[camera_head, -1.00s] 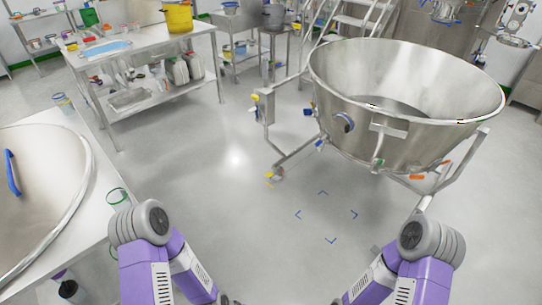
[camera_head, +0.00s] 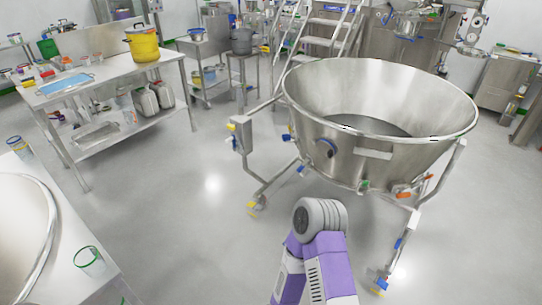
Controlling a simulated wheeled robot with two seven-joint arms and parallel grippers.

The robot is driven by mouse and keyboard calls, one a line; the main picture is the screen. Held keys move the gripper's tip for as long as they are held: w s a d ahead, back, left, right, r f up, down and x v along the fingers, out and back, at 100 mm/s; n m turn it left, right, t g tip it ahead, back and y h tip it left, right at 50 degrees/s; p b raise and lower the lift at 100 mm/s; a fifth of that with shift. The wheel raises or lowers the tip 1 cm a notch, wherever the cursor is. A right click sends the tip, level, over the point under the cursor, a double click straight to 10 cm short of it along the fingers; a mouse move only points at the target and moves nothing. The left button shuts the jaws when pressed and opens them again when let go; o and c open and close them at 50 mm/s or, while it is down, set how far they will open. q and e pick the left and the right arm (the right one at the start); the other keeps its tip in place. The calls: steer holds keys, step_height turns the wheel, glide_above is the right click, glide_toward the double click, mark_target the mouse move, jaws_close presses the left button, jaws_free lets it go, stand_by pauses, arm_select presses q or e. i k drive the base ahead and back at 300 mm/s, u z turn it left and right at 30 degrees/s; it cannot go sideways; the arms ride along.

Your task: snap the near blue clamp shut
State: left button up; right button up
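The large steel bowl (camera_head: 390,152) stands on a wheeled frame at the right of the head view. I cannot tell which of these, if any, is the near blue clamp, or whether a clamp is open. Neither of my grippers is in view. One of my purple arm links rises at the bottom, in front of the bowl.
A steel table (camera_head: 60,98) with a yellow pot (camera_head: 143,45) stands at the upper left. A round vessel (camera_head: 22,232) and a green-rimmed beaker (camera_head: 90,260) are at the lower left. Open floor (camera_head: 185,225) lies between them and the bowl. Steps (camera_head: 328,30) stand behind.

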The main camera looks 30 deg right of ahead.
mark_target(303, 165)
steer(key=z, duration=0.25)
steer(key=i, duration=1.6)
steer(key=z, duration=1.95)
steer(key=i, duration=1.2)
steer(key=z, duration=0.4)
